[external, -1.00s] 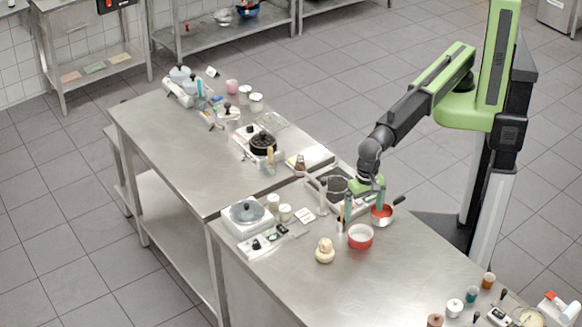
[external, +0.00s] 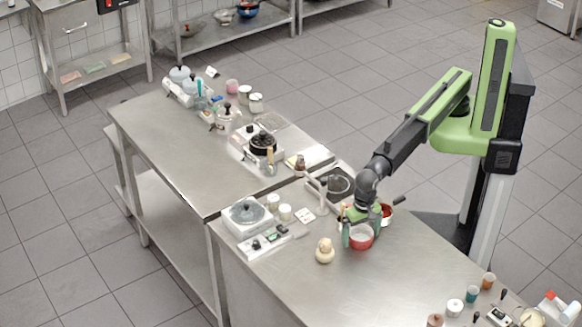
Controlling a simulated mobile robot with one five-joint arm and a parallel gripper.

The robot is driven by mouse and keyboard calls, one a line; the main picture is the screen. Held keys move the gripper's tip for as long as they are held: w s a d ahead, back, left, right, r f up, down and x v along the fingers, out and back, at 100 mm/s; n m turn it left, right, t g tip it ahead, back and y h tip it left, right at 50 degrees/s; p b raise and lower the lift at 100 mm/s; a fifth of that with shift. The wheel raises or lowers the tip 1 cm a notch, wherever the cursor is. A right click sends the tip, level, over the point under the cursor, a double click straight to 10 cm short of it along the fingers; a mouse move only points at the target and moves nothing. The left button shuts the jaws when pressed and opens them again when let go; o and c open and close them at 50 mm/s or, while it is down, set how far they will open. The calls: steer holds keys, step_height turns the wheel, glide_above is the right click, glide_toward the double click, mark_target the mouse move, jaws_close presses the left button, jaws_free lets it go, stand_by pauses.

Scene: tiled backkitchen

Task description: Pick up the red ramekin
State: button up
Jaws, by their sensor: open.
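The red ramekin (external: 360,243), red outside with a pale inside, stands upright on the near steel table. My gripper (external: 361,236) points down over it and is open. One green finger shows at the ramekin's left side and the other at its right. I cannot tell whether the fingers touch it. The gripper hides part of the ramekin's back rim.
A red-filled pan (external: 387,210) with a dark handle is close behind on the right. A cream-coloured lidded pot or figure (external: 325,251) stands to the left. A sink (external: 340,182) with a tap lies behind.

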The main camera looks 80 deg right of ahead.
steer(key=shift+r, duration=0.1)
steer(key=c, duration=1.5)
steer(key=shift+c, duration=0.2)
steer(key=shift+r, duration=0.1)
